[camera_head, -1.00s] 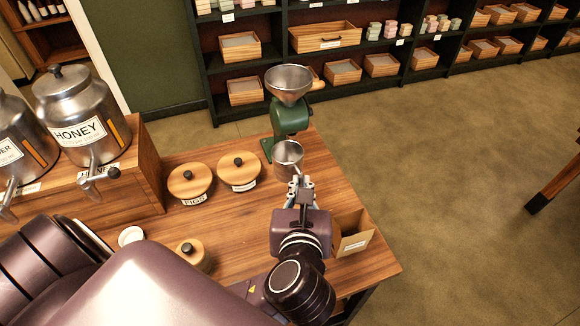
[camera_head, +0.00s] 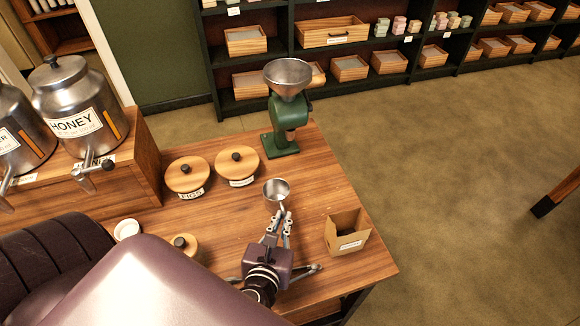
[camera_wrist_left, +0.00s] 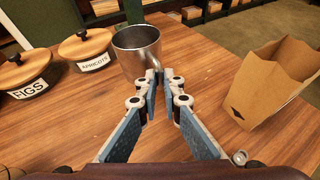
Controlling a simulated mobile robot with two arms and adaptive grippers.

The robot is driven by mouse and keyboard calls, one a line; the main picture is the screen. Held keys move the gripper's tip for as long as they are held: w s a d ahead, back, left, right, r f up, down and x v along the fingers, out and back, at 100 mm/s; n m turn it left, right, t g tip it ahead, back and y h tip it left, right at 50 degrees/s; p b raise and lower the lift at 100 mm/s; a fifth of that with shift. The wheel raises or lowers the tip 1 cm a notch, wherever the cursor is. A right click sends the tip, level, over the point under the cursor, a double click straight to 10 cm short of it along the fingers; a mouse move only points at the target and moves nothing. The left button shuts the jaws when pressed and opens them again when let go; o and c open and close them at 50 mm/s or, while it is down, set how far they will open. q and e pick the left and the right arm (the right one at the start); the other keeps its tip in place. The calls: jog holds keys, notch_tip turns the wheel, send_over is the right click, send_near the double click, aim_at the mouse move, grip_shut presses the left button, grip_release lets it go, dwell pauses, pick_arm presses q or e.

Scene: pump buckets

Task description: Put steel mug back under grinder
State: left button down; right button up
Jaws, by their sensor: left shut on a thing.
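The steel mug (camera_head: 276,190) is in front of the green grinder (camera_head: 288,125), apart from its base and on its near side. It also shows in the left wrist view (camera_wrist_left: 137,52), upright with its handle toward me. My left gripper (camera_head: 279,216) is shut on the mug's handle; in the wrist view its fingers (camera_wrist_left: 164,88) meet there. I cannot tell whether the mug's bottom touches the table. The grinder stands at the table's far corner with a steel hopper on top, and the spot under its spout is empty. My right gripper is not in view.
An open cardboard box (camera_head: 346,234) stands right of my left gripper. Two wooden-lidded jars, figs (camera_head: 188,176) and apricots (camera_head: 238,164), stand left of the mug. Steel honey dispenser (camera_head: 78,105) is at far left. Wooden table (camera_head: 320,180) is clear between mug and grinder.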

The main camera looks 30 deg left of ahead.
pick_arm(q)
jog(key=shift+a+f, duration=0.1)
jog(key=shift+f, duration=0.1)
jog(key=w+a+p, duration=0.1)
jog(key=w, duration=0.4)
jog(key=w+a+p, duration=0.1)
jog(key=w+a, duration=0.1)
jog(key=w, duration=0.4)
jog(key=w+a+p, duration=0.1)
jog(key=w+a, duration=0.1)
jog(key=w, duration=0.3)
jog(key=shift+w+a+p, duration=0.15)
jog(key=shift+a+p, duration=0.05)
jog(key=shift+p, duration=0.1)
jog(key=shift+w+a+f, duration=0.1)
jog(key=shift+w, duration=0.1)
jog(key=shift+f, duration=1.8)
jog(key=shift+f, duration=0.15)
jog(key=c, duration=2.1)
grip_release()
